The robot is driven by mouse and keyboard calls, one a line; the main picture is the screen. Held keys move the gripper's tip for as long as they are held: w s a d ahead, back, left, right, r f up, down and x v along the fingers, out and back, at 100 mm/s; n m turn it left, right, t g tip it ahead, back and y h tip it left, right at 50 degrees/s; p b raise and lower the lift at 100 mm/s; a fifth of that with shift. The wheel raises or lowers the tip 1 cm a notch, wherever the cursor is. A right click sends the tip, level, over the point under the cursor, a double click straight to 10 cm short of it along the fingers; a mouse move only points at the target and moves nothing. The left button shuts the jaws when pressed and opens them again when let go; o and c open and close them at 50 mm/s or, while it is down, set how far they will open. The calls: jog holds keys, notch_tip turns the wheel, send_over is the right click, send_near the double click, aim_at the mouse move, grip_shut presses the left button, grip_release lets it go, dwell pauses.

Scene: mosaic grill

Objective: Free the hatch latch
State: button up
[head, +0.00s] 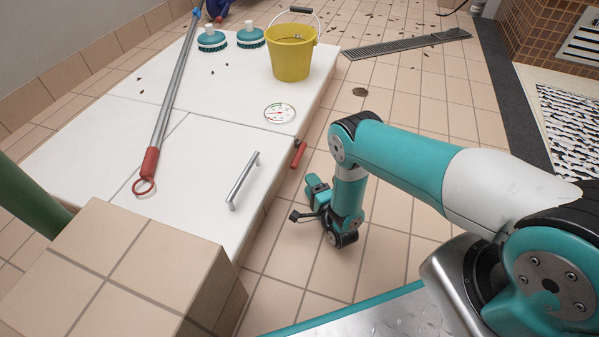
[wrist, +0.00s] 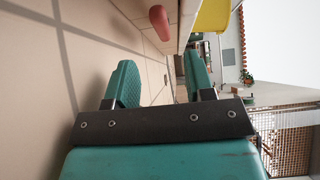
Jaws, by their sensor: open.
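The hatch is a white lid (head: 205,165) with a silver bar handle (head: 242,181), and it lies closed in the low white cabinet top. A red latch handle (head: 299,155) sticks out from the cabinet's side edge, just right of the hatch. It also shows in the wrist view (wrist: 159,22), at the top middle beyond my fingers. My gripper (head: 304,203) is low beside the cabinet, in front of the latch and apart from it. In the wrist view its two teal fingers (wrist: 160,78) are spread with nothing between them.
A grey pole with a red looped end (head: 150,160) lies across the hatch's left side. A yellow bucket (head: 291,55), two brushes (head: 212,41) and a round gauge (head: 280,113) are on the cabinet top. A tiled block (head: 130,265) stands at the front left.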

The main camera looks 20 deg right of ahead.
aim_at(298, 164)
jog(key=w+b, duration=0.1)
jog(key=w, duration=0.1)
jog(key=w+b, duration=0.1)
jog(key=w, duration=0.2)
jog(key=w+a+b, duration=0.1)
jog(key=w+b, duration=0.1)
jog(key=shift+w+a+f, duration=0.1)
jog(key=shift+w+f, duration=0.1)
jog(key=shift+w, duration=0.1)
jog(key=shift+w+r, duration=0.2)
jog(key=shift+w, duration=0.25)
grip_shut()
